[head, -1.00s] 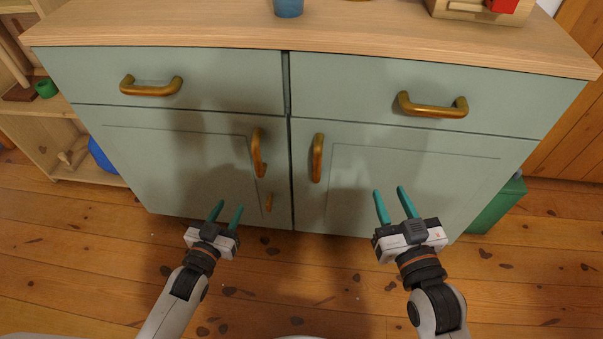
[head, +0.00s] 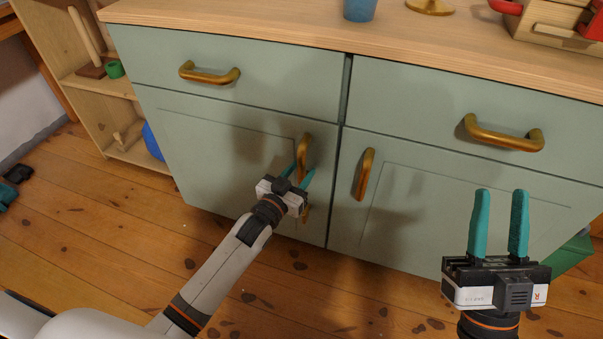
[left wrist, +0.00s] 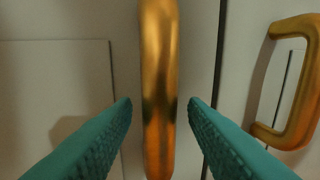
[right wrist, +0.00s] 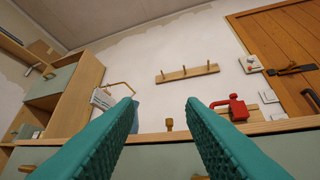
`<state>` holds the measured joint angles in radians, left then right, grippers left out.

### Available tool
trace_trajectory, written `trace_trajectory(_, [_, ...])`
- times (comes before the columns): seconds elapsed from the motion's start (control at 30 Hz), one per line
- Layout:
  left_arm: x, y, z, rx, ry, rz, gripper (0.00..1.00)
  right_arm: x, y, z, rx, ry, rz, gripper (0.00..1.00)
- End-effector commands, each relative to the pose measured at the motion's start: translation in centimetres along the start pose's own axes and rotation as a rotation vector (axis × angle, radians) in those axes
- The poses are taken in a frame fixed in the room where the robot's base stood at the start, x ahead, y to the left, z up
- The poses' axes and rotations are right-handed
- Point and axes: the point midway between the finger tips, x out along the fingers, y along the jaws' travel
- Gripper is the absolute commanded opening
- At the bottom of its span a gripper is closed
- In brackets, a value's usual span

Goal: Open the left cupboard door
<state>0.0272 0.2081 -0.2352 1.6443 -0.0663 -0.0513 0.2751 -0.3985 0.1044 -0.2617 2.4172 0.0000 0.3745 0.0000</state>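The left cupboard door (head: 225,150) is a pale green panel and is shut. Its upright brass handle (head: 303,155) is near the door's right edge; it also fills the middle of the left wrist view (left wrist: 158,90). My left gripper (head: 298,174) is at the handle, open, with one teal finger on each side of it and gaps between fingers and handle. My right gripper (head: 499,222) is open and empty, in front of the right cupboard door (head: 430,205). In the right wrist view its fingers (right wrist: 162,115) point towards the wall, with nothing between them.
The right door has its own brass handle (head: 364,174). Drawers with brass handles (head: 209,73) are above. A blue cup (head: 359,9) stands on the wooden top (head: 250,28). Open shelves (head: 112,85) stand at the left. The plank floor (head: 90,210) at the left front is largely clear.

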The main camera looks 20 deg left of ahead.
Motion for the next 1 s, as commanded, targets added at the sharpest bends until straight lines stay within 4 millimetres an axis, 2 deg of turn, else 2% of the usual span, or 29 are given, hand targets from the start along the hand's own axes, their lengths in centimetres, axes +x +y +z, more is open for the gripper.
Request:
trace_trajectory(0.13, [0.85, -0.01, -0.03, 0.0, 0.001, 0.0, 0.39, -0.14, 0.13, 0.88, 0.004, -0.061, 0.002, 0.36])
trace_trajectory(0.43, [1.02, 0.0, 0.01, 0.0, 0.001, 0.0, 0.39, -0.13, 0.16, 1.18, 0.005, -0.077, 0.002, 0.36])
trace_trajectory(0.47, [1.02, 0.01, 0.01, 0.0, 0.001, 0.0, 0.38, -0.13, 0.15, 1.17, 0.005, -0.077, 0.002, 0.36])
trace_trajectory(0.7, [1.0, 0.01, 0.01, 0.0, 0.001, 0.0, 0.0, -0.14, 0.16, 1.16, 0.004, -0.076, 0.002, 0.36])
trace_trajectory(1.0, [0.79, 0.0, 0.04, 0.001, 0.001, -0.003, 0.0, -0.01, 0.15, 1.02, 0.004, -0.063, 0.002, 0.36])
